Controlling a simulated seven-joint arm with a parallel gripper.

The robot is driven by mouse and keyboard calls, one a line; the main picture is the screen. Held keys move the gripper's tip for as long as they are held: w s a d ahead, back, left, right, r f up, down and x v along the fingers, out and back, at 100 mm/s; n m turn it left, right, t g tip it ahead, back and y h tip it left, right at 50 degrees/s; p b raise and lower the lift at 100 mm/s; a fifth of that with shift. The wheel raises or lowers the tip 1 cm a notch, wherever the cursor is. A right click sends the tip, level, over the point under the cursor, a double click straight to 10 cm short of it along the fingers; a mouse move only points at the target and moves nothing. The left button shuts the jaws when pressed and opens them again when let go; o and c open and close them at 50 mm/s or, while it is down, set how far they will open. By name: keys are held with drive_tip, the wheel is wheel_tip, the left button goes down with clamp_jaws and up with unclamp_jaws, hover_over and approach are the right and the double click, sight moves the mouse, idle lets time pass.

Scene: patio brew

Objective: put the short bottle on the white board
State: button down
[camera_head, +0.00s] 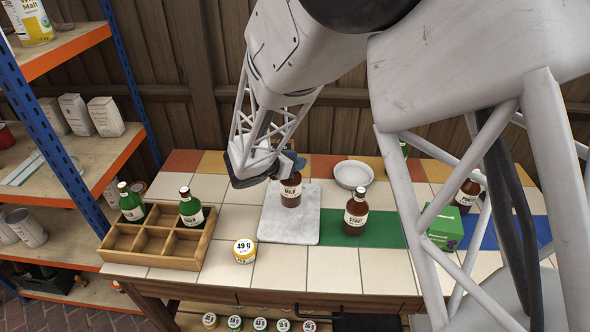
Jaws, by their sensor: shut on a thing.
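A short brown bottle (291,194) with a cream label and a pale cap is upright over the rear part of the white board (276,235), a pale marble slab on the tiled table. I cannot tell whether its base touches the board. My gripper (285,168) is at the bottle's upper part, reaching in from behind and left, and is shut on it. The fingertips are partly hidden by the gripper body and the bottle. The front of the board is bare.
A brown stout bottle (356,214) stands just right of the board, with a white bowl (354,175) behind. A round tin (244,251) is at front left. A wooden crate (152,260) holds two green bottles. A green box (445,228) and another brown bottle (466,193) stand right.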

drive_tip(key=shift+f, duration=1.8)
drive_tip(key=c, duration=0.8)
unclamp_jaws()
drive_tip(key=v, duration=1.2)
